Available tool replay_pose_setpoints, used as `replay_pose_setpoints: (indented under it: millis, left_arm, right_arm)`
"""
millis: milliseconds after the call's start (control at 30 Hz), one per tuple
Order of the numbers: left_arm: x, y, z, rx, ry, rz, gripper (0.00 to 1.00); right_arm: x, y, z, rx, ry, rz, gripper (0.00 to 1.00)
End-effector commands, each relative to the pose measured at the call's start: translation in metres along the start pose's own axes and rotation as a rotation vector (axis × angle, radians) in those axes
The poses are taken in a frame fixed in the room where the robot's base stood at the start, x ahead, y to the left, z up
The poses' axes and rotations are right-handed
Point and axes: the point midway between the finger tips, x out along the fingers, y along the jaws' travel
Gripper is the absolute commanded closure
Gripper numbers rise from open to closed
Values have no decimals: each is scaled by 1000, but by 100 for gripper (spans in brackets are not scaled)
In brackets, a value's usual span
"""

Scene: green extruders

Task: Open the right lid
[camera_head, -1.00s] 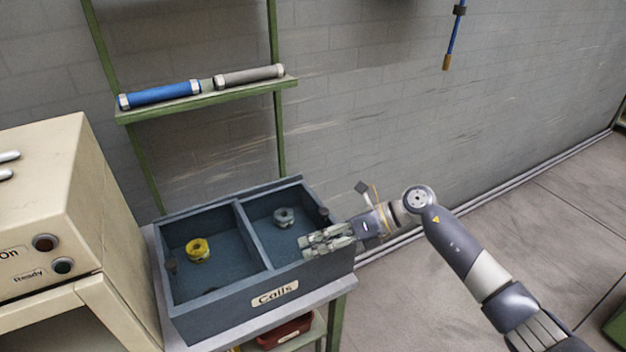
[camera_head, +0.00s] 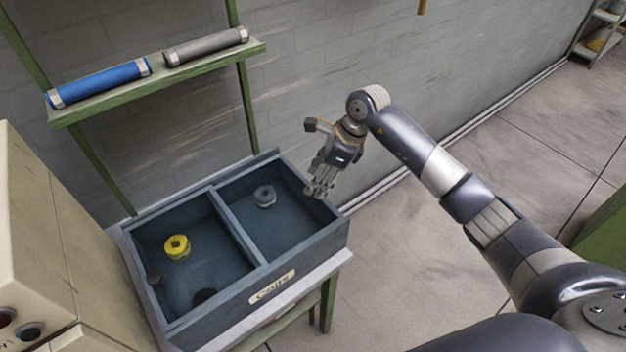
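A dark blue box labelled "Coils" (camera_head: 205,317) stands on a table, split into two compartments by a divider (camera_head: 237,228). Both compartments are open at the top, and I see no lid covering the right one. A grey coil (camera_head: 265,196) lies in the right compartment and a yellow coil (camera_head: 177,247) in the left one. My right gripper (camera_head: 319,189) points down at the right wall of the box, close to its rim. Its fingers look empty, but their gap is too small to judge, and contact with the rim is unclear. My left gripper is out of view.
A green shelf (camera_head: 203,67) behind the box holds a blue cylinder (camera_head: 98,82) and a grey cylinder (camera_head: 206,46). A cream machine (camera_head: 40,225) stands close on the left. The floor (camera_head: 400,255) right of the table is clear.

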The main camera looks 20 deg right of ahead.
Motion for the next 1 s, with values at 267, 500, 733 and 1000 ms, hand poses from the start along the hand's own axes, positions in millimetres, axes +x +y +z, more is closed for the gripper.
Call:
replay_pose_setpoints:
  millis: [267,500,733,1000]
  left_arm:
    - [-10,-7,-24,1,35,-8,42]
    - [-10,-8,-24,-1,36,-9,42]
    - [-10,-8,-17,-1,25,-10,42]
    - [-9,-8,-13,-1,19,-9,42]
  right_arm:
    - [30,0,0,0,-1,1,54]
    - [34,0,0,0,0,0,54]
    - [33,0,0,0,0,0,88]
    - [34,2,2,-2,-1,0,100]
